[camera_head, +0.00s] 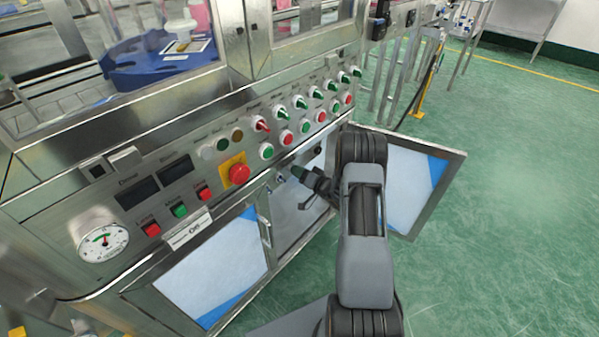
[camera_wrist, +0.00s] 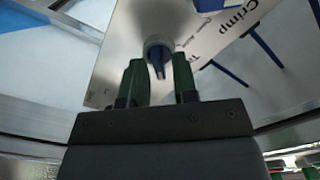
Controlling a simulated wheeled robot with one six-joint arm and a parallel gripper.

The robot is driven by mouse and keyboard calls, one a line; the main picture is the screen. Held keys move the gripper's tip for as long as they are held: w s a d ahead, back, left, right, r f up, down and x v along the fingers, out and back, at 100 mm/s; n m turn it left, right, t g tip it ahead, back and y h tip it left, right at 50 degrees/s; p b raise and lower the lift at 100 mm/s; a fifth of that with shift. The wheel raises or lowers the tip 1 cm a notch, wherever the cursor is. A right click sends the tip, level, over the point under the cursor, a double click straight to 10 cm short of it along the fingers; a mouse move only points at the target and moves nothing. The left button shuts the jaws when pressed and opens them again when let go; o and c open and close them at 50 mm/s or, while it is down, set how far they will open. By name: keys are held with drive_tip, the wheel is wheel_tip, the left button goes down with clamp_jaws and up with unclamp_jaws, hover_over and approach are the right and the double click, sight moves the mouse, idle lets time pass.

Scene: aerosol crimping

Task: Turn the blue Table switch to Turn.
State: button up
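The blue switch (camera_wrist: 157,55) shows in the wrist view as a dark blue lever knob in a round grey collar on a steel plate. My gripper (camera_wrist: 159,74) is open, with its two green fingers on either side of the line to the knob. The knob lies between and just beyond the fingertips; I cannot tell if they touch it. A label beside it begins with "T", but the rest is hidden or too small to read. In the head view my gripper (camera_head: 299,173) reaches into the open cabinet under the control panel, and the switch cannot be made out.
Above the cabinet, the panel carries a red emergency button (camera_head: 239,173) and several green and red switches. An open door (camera_head: 433,184) stands right of my arm. A gauge (camera_head: 103,239) is at left.

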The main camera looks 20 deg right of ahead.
drive_tip(key=shift+o, duration=0.6)
drive_tip(key=shift+r, duration=0.1)
drive_tip(key=shift+d, duration=0.1)
drive_tip(key=p+v, duration=0.2)
drive_tip(key=v, duration=1.1)
drive_tip(key=shift+s+p, duration=0.35)
drive_tip(key=shift+p, duration=0.05)
idle(0.9)
